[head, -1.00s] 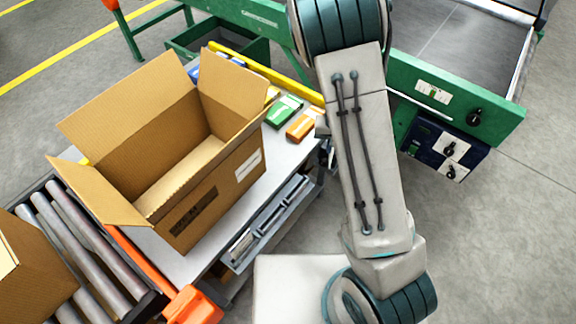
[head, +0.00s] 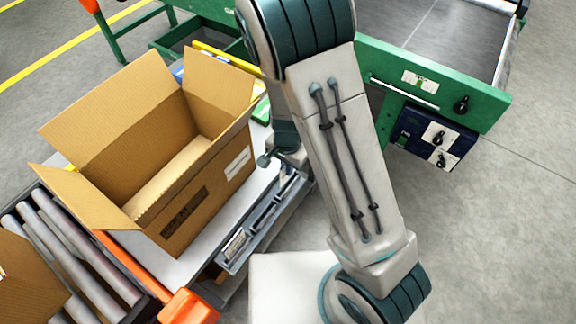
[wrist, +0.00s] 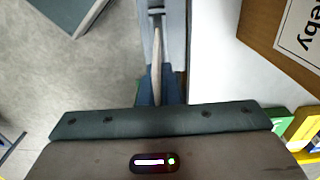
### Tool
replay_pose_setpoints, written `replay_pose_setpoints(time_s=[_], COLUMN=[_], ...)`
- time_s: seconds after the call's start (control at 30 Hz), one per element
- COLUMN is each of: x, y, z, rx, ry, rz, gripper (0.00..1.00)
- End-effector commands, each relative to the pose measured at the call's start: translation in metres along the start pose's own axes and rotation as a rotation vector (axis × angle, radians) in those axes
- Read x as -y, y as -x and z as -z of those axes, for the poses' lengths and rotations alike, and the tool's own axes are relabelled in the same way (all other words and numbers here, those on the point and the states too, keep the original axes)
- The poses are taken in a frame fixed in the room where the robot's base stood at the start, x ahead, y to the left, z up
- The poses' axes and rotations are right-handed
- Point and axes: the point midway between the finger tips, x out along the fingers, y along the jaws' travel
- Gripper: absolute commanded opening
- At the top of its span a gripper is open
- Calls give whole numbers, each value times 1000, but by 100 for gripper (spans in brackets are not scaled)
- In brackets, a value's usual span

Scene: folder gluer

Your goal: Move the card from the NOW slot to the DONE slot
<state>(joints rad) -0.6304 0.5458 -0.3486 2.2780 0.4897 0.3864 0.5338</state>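A grey rack (head: 262,222) with slots runs along the front side of the table, with pale pieces in it. I cannot read any NOW or DONE label or tell which piece is the card. In the wrist view a grey channel (wrist: 174,40) runs downward, with a narrow pale strip (wrist: 156,55) seen nearly edge-on. My gripper's body (wrist: 160,122) fills the bottom of the wrist view. In the head view the end of my arm is over the far end of the rack and partly hidden behind my arm's links.
An open cardboard box (head: 185,215) stands on the table (head: 215,230), close to the rack. A roller conveyor (head: 75,260) with another box is at the left. A green machine frame (head: 440,85) with a dark blue control box stands behind. Open floor lies to the right.

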Motion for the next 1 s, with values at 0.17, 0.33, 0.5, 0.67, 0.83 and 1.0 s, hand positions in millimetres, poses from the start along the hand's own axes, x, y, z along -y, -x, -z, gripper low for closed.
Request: replay_pose_setpoints(time_s=[0.17,0.33,0.5,0.67,0.83,1.0], x=[0,0,0,0,0,0], y=[-15,-27,-38,-49,-56,-56], z=[0,0,0,1,0,1], rx=[0,0,0,-1,0,0], ry=[2,2,1,0,1,1], rz=[0,0,0,0,0,0], gripper=[0,0,0,0,0,0])
